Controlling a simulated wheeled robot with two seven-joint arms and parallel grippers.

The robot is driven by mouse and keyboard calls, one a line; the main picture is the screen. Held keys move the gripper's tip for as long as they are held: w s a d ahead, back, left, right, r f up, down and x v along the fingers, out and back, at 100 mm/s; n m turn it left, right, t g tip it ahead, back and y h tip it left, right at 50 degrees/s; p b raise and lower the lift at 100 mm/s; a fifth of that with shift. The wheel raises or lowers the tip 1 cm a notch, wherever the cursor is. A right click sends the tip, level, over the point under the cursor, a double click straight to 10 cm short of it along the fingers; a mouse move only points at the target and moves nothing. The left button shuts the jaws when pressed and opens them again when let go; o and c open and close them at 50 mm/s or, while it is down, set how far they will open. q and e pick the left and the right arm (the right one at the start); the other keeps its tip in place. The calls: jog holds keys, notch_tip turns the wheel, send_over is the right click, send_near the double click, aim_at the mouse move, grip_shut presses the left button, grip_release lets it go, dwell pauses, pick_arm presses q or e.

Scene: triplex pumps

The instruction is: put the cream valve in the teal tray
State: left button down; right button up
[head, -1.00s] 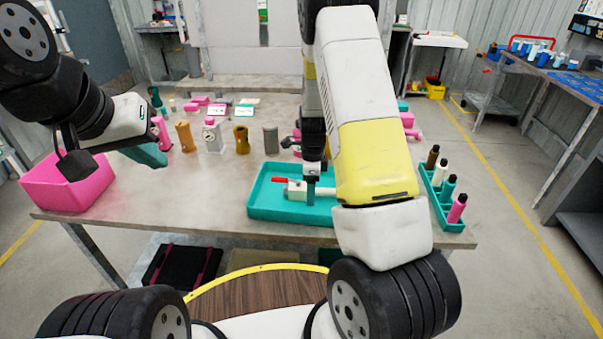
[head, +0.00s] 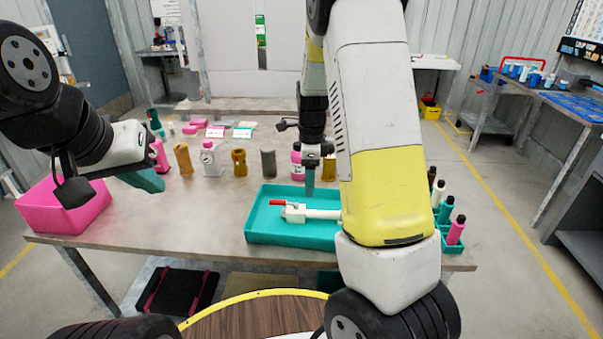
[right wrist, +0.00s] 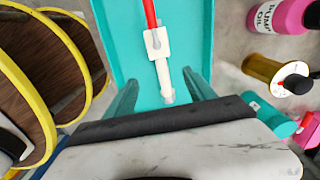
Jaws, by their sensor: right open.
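The cream valve (head: 305,213), a pale pipe with a red lever handle, lies in the teal tray (head: 262,232). In the right wrist view the valve (right wrist: 162,62) lies on the floor of the teal tray (right wrist: 118,30), between and beyond my open fingers. My right gripper (head: 311,176) is above the tray, apart from the valve; its spread fingers also show in the right wrist view (right wrist: 161,95). My left gripper (head: 146,180) hangs at the left near the pink bin; whether its teal fingers are apart is unclear.
The pink bin (head: 62,208) stands at the table's left edge. Several bottles and pump parts, including an amber one (head: 183,160) and a grey cylinder (head: 268,162), stand in a row behind. A teal rack (head: 445,238) with bottles is at the right. The middle-left tabletop is clear.

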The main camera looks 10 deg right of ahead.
jog(key=s+a+r+n+t+y, duration=0.1)
jog(key=s+r+n+t, duration=0.2)
jog(key=s+r+n, duration=0.7)
jog(key=s+a+r+n+t+y, duration=0.1)
jog(key=s+a+r+n+t, duration=0.1)
jog(key=s+r+n, duration=0.8)
jog(key=s+n+t, duration=0.1)
jog(key=s, duration=0.2)
jog(key=shift+s+a+r, duration=0.25)
jog(key=shift+s+r, duration=0.05)
jog(key=shift+r, duration=0.05)
